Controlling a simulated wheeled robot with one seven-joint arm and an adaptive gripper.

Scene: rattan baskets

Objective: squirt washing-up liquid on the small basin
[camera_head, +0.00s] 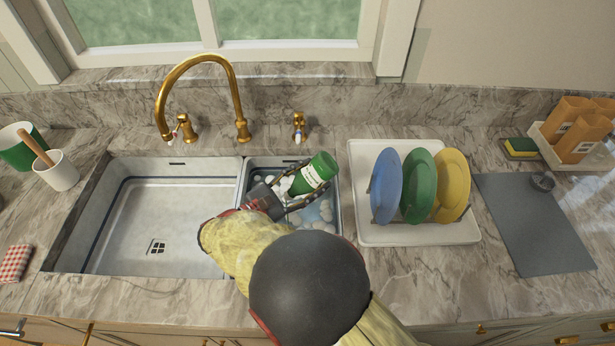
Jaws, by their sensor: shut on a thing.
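The small basin (333,226) is the right, narrower part of the sink. It holds bluish water and several pale foam blobs. My gripper (303,188) is over this basin and shut on a green bottle (319,172) with a white label. The bottle is tilted, with its green end toward the upper right. Its other end is hidden by the gripper, so I cannot tell whether liquid comes out. My arm covers the front of the small basin.
The large basin (170,215) at left is empty. A brass faucet (238,100) arches behind it. A white rack (420,235) with blue, green and yellow plates stands close on the right. A grey mat (535,225) and a sponge (520,147) lie farther right.

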